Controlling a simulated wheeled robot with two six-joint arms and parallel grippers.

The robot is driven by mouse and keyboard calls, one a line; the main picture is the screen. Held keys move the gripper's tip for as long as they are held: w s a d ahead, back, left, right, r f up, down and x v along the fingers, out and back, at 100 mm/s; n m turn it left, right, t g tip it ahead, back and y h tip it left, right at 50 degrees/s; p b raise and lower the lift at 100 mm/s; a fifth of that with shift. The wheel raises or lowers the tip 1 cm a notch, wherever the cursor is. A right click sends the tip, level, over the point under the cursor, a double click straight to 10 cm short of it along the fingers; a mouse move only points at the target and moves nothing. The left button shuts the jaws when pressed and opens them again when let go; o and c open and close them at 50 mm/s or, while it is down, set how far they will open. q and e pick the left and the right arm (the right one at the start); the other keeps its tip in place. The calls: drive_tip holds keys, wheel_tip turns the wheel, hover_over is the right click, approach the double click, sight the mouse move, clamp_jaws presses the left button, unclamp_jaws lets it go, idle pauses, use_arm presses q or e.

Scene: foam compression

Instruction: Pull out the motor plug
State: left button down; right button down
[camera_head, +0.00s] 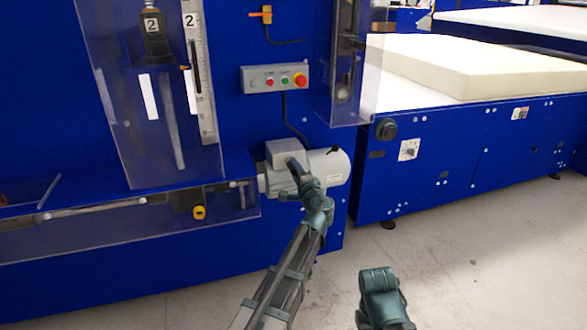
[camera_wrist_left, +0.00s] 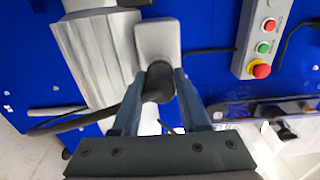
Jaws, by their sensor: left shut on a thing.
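The grey motor (camera_head: 333,167) sits low on the blue machine, with a box-shaped housing (camera_head: 284,150) on top. My left gripper (camera_head: 294,168) is at the front of this housing. In the left wrist view, the black motor plug (camera_wrist_left: 158,82) is between the two fingers of my left gripper (camera_wrist_left: 158,88), which is shut on it. The plug's end is against the light grey housing (camera_wrist_left: 158,40), and a black cable runs from it to the left. The right arm's end (camera_head: 380,295) shows at the bottom of the head view; its fingers cannot be made out.
A grey control box (camera_head: 275,78) with red and green buttons is on the blue panel above the motor. Clear guards (camera_head: 150,100) cover the machine at left. A blue table (camera_head: 470,150) carrying a cream foam block (camera_head: 480,66) stands at right. The floor in front is clear.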

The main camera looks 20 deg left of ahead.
use_arm(q)
drive_tip(key=shift+s+d, duration=0.1)
drive_tip(key=shift+s, duration=0.1)
drive_tip(key=shift+v, duration=2.75)
